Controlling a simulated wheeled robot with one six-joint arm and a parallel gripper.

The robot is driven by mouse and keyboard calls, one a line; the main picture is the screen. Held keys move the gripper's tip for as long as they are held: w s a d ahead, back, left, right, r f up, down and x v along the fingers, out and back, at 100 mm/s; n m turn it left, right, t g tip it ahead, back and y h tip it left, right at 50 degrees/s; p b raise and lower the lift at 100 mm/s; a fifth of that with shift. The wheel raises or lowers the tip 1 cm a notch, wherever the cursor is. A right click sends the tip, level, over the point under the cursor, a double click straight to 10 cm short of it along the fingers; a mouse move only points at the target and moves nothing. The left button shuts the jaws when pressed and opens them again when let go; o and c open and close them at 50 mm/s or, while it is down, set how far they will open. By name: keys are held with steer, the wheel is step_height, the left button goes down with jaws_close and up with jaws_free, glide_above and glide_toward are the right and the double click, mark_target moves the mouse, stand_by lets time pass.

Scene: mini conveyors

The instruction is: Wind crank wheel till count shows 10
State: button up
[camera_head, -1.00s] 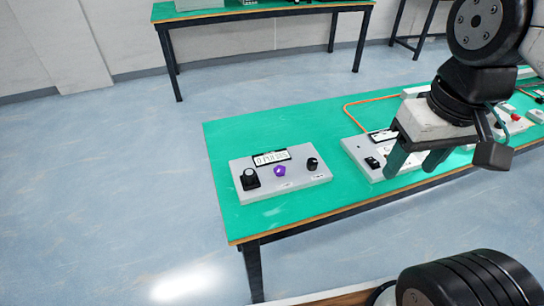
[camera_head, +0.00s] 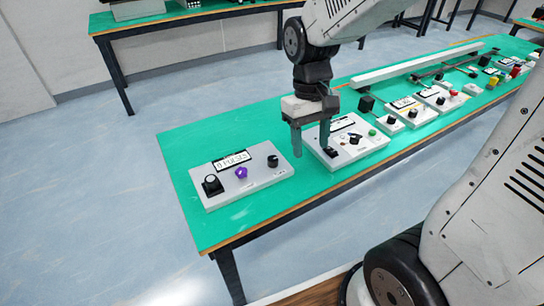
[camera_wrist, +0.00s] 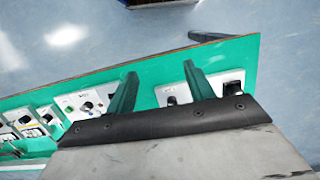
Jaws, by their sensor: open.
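The near-left grey control box (camera_head: 240,184) stands on the green table. Its display (camera_head: 232,160) seems to end in "PULSES"; the leading digit is too small to read surely. The box carries a black wheel-like knob (camera_head: 212,184) at its left, a purple knob (camera_head: 241,172) in the middle and a small black knob (camera_head: 272,160) at its right. I cannot tell surely which is the crank wheel. My gripper (camera_head: 310,150) is open and empty, fingers down, right of this box and by the second box (camera_head: 347,155). My gripper (camera_wrist: 158,80) also shows in the wrist view.
The second box has a display, black knobs and a green button (camera_head: 372,132). More boxes with knobs and buttons (camera_head: 430,104) line the green table (camera_head: 185,145) toward the right. The table is bare behind the near-left box. Another table (camera_head: 190,23) stands at the back.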

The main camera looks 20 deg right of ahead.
steer(key=w+a+f+n, duration=0.2)
steer(key=w+f+n, duration=0.1)
steer(key=w+f, duration=0.95)
steer(key=t, duration=0.2)
glide_above(273, 158)
steer(key=shift+a+f+n, duration=0.1)
steer(key=shift+f+n, duration=0.05)
steer(key=shift+n, duration=0.15)
steer(key=shift+f, duration=0.15)
step_height(273, 158, down, 7)
steer(key=shift+f, duration=0.2)
steer(key=c, duration=1)
